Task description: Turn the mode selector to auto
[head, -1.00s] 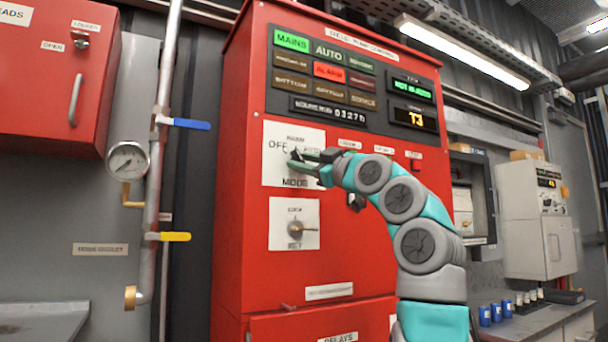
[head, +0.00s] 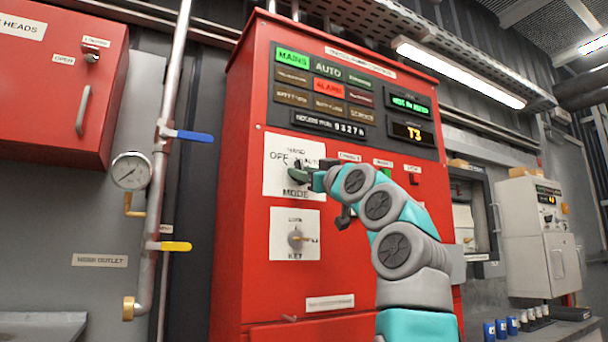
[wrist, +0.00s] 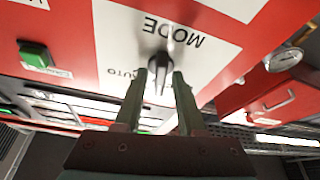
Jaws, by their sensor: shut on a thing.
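The mode selector is a dark knob (wrist: 157,66) on a white plate (head: 279,183) marked MODE, on the front of the red cabinet. My gripper (head: 298,175) reaches the plate from the right and hides most of the knob in the head view. In the wrist view, which is upside down, my gripper (wrist: 160,78) has one finger on each side of the knob's handle, shut on it. The handle points down that picture, between the fingers, towards the cabinet's top. The AUTO mark shows to its left there. The AUTO lamp (head: 325,68) on the panel is dark.
Below is a key switch plate (head: 294,234). Several push buttons sit right of the selector, one green (wrist: 34,55). MAINS (head: 292,56) glows green and ALARM (head: 329,88) red. A pipe with blue (head: 192,136) and yellow levers stands left, beside a gauge (head: 131,171).

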